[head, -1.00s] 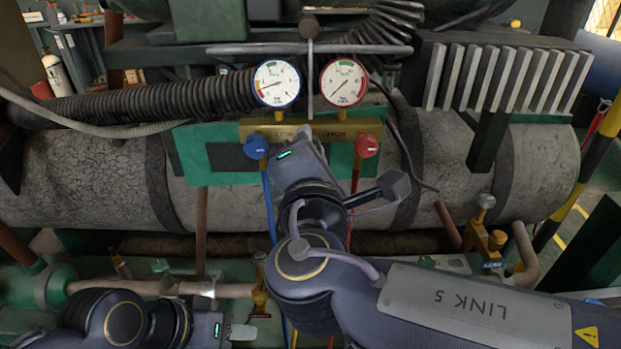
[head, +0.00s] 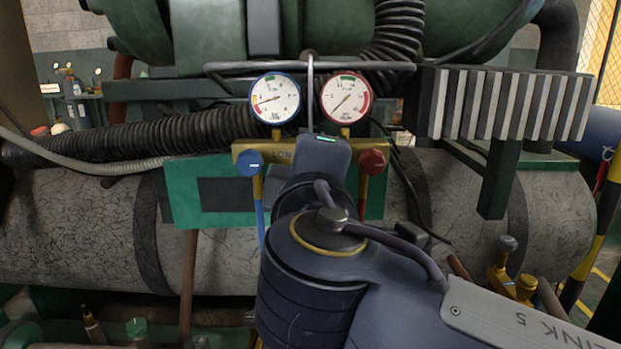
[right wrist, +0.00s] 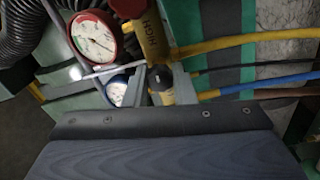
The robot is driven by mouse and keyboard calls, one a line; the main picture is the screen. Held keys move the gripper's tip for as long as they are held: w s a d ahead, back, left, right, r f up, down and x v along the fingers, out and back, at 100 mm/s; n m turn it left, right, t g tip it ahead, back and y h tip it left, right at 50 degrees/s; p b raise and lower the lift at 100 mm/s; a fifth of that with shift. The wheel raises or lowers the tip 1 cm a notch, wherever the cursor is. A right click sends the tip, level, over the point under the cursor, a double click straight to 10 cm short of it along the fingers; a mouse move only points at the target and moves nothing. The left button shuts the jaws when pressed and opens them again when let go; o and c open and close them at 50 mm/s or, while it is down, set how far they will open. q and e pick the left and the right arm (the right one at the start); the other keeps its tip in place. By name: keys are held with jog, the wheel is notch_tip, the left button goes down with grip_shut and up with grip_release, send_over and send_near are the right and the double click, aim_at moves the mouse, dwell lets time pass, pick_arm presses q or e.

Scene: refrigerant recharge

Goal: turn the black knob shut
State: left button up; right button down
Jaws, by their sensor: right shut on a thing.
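The black knob (right wrist: 161,74) shows small between my right gripper's fingers in the right wrist view, against the brass manifold. My right gripper (right wrist: 158,88) is shut on it. In the head view my right wrist stands in front of the middle of the brass manifold block (head: 243,148) and hides the knob and fingertips. The blue knob (head: 249,163) is to the left of my wrist and the red knob (head: 373,161) to the right. How far the black knob is turned cannot be told. My left gripper is out of view.
A blue-rimmed gauge (head: 275,98) and a red-rimmed gauge (head: 346,98) stand just above the manifold. A yellow hose (right wrist: 255,40) and a blue hose (right wrist: 260,84) run close by my right fingers. A grey finned block (head: 510,104) is at right.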

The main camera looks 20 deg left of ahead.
dwell(0.3)
jog(key=c, duration=1.2)
grip_release()
jog(key=v, duration=0.8)
jog(key=shift+p, duration=0.4)
